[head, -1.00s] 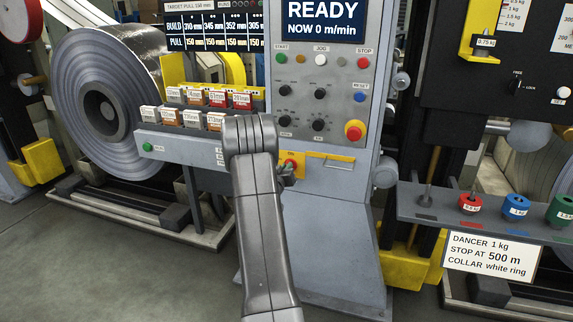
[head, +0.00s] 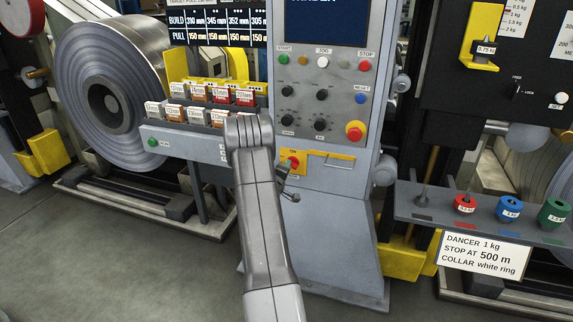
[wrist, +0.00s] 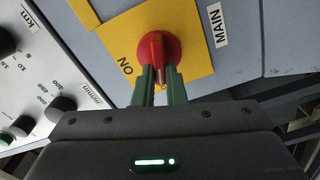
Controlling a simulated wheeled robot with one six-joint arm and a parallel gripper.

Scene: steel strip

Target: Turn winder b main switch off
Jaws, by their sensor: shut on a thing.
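The main switch is a red rotary knob on a yellow plate, low on the grey console; the red knob (head: 293,162) shows just right of my arm in the head view. In the wrist view the red knob (wrist: 158,55) is close up, with "ON" at its lower left and "MAIN" at its right. My gripper (wrist: 160,84) has its two green fingers shut on the knob's grip bar, which runs up and down in that view. In the head view my wrist partly hides the gripper. The fingers hide part of the bar, and no "OFF" mark is visible.
The console screen (head: 325,22) is dark blue, its top text cut off. Above the switch are a red emergency button (head: 354,133) and several knobs. A yellow-framed handle (head: 331,158) sits right of it. A rack of labelled boxes (head: 180,141) stands to the left.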

